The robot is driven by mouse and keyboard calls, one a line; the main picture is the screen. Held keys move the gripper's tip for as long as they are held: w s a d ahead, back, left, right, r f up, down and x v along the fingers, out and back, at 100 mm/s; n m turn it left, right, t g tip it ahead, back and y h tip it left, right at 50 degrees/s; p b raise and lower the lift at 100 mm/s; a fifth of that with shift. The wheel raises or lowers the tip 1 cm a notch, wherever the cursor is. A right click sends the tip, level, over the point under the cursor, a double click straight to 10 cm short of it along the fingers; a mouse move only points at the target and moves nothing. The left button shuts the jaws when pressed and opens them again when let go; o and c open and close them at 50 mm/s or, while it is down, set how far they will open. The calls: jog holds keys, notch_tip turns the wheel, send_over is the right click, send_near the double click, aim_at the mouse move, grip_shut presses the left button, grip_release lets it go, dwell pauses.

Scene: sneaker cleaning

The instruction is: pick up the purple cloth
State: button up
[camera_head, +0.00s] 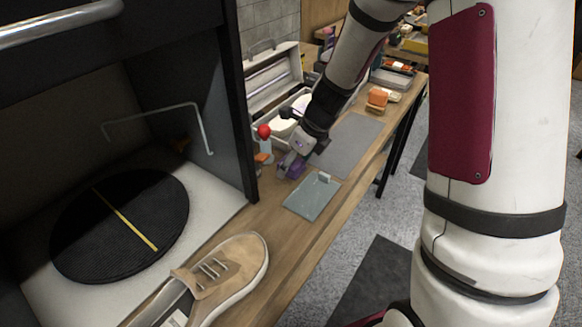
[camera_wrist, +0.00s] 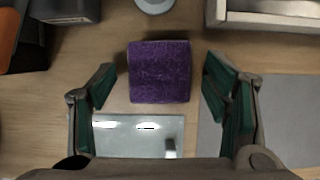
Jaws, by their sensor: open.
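The purple cloth (camera_wrist: 160,72) lies on the wooden table, a folded, roughly square piece in the wrist view. In the head view the cloth (camera_head: 292,166) is a small purple patch, partly hidden by my gripper (camera_head: 298,158). In the wrist view my gripper (camera_wrist: 155,90) is open, with one green-padded finger on each side of the cloth and a gap on both sides.
A glassy grey-green plate (camera_wrist: 140,135) lies right beside the cloth. A grey mat (camera_head: 350,143) is beyond it. A red-topped bottle (camera_head: 264,136), an open toolbox (camera_head: 272,80) and an orange block (camera_head: 377,97) stand nearby. A tan sneaker (camera_head: 222,275) and a dark cabinet with a round turntable (camera_head: 120,225) are nearer.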

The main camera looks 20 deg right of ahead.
jog(key=c, duration=1)
jog(key=shift+c, duration=0.2)
jog(key=shift+r, duration=0.4)
notch_tip(320, 180, up, 3)
jog(key=shift+r+p, duration=0.15)
jog(key=shift+p, duration=0.6)
jog(key=s+d, duration=0.2)
jog(key=s, duration=0.5)
jog(key=s+d, duration=0.3)
jog(key=s, duration=0.5)
jog(key=shift+d+r+b, duration=0.35)
jog(key=shift+r+b, duration=0.1)
